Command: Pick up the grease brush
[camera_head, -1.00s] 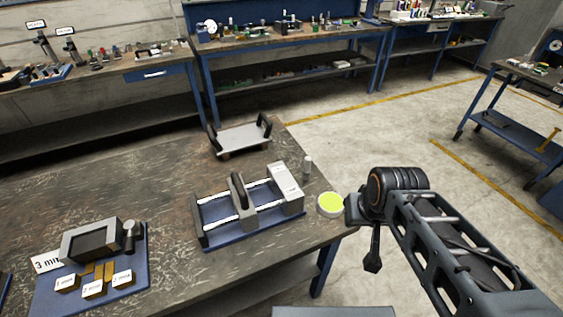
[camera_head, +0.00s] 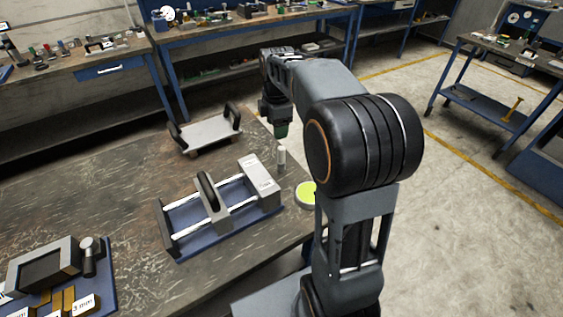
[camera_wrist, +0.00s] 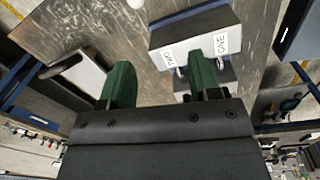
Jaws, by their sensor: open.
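A small upright grey cylinder with a pale top (camera_head: 281,155), which looks like the grease brush, stands near the table's right edge, behind a round pot with yellow-green content (camera_head: 306,194). It is too small to show bristles. My gripper (camera_head: 281,131) points down just behind and above this cylinder in the head view, apart from it. The two green fingers are spread with nothing between them in the wrist view (camera_wrist: 161,82). I cannot make out the brush for certain in the wrist view.
A blue-based rail fixture (camera_head: 222,226) with a grey end block stands left of the pot; its labelled block shows in the wrist view (camera_wrist: 195,45). A plate with dark handles (camera_head: 207,133) lies behind it. A gauge set (camera_head: 50,262) is at front left.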

